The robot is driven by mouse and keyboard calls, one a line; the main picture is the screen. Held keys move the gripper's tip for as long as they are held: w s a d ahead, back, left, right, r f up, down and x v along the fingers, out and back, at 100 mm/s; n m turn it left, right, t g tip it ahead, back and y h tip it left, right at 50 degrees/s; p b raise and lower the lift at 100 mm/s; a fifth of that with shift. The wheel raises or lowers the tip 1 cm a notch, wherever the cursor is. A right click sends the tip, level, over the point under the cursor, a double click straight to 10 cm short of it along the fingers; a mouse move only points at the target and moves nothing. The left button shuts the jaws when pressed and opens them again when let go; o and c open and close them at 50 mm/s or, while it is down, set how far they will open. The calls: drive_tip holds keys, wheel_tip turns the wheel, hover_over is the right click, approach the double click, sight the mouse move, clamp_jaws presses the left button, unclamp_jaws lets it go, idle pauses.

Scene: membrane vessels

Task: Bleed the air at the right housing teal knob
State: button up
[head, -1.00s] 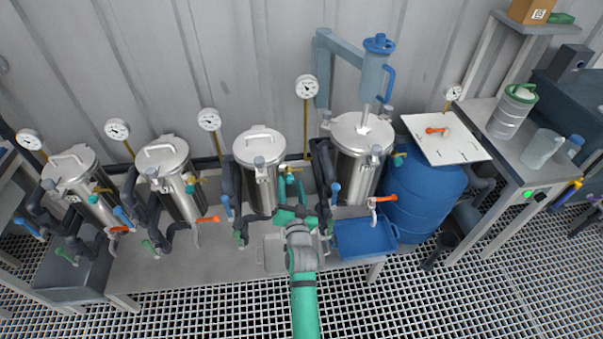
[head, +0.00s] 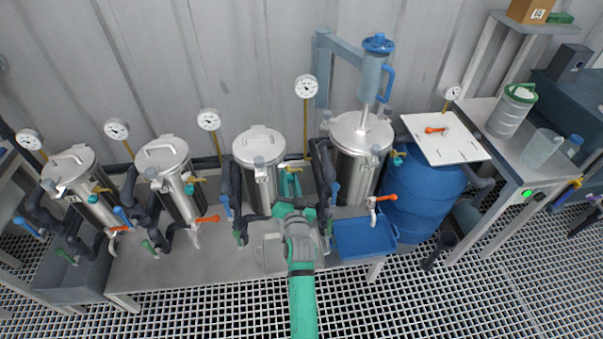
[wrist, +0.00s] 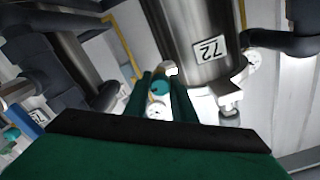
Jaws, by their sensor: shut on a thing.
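My gripper (head: 290,174) reaches up to that valve on the vessel's right side. In the wrist view its two green fingers stand on either side of a small teal knob (wrist: 160,87), shut on it. A white round face (wrist: 156,108) shows just below the knob. The vessel (wrist: 195,30) beside it bears a label reading 72 (wrist: 208,49). Another teal knob (head: 397,159) sits on the larger vessel to the right.
Dark pipes with blue and green handles crowd both sides of my gripper. A blue tray (head: 364,240) and an orange-handled tap (head: 384,198) are at right. A blue barrel (head: 425,205) stands beyond. Pressure gauges (head: 306,88) line the wall behind.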

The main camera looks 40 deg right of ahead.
drive_tip(key=shift+s+f, duration=0.1)
drive_tip(key=shift+f, duration=0.05)
drive_tip(key=n, duration=1.2)
drive_tip(key=shift+a+f, duration=0.1)
drive_tip(key=shift+a, duration=0.05)
idle(0.7)
